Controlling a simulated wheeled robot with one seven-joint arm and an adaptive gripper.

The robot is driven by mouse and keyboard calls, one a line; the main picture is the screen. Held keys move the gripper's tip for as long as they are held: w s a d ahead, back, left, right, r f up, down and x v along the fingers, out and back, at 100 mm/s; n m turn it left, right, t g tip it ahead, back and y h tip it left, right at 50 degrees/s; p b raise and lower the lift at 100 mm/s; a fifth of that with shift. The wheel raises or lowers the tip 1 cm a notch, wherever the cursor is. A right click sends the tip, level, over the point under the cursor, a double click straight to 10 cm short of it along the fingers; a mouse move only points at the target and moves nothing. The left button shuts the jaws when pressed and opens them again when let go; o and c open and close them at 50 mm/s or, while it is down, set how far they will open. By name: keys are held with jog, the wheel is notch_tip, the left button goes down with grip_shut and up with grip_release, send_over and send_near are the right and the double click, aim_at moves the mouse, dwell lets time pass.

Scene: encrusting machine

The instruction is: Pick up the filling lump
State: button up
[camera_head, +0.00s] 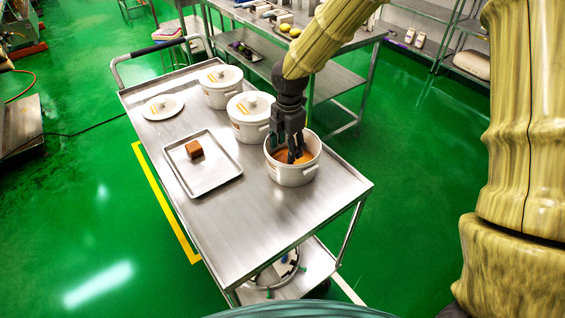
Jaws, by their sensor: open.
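An open white pot (292,174) stands on the right side of the steel cart top, with orange-brown contents showing inside its rim. My gripper (293,155) points down into this pot, and its fingertips are within the rim. The fingers look open, and I cannot tell whether they touch the contents. No separate filling lump can be made out between them, as the fingers hide part of the inside. A small brown block (194,149) lies on a metal tray (213,182) to the left of the pot, apart from my gripper.
Two lidded white pots, a nearer one (250,130) and a farther one (220,98), stand behind the open pot. A loose white lid (162,107) lies at the cart's far left. The cart top (262,226) is clear at the front. A steel table (345,45) stands behind.

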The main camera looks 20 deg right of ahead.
aim_at(284, 159)
jog(key=shift+w+a+f+p, duration=0.1)
jog(key=shift+f+p, duration=0.25)
jog(key=shift+f, duration=1)
jog(key=shift+w+a+f+p, duration=0.1)
jog(key=shift+f+p, duration=0.25)
jog(key=shift+f, duration=0.95)
jog(key=c, duration=0.8)
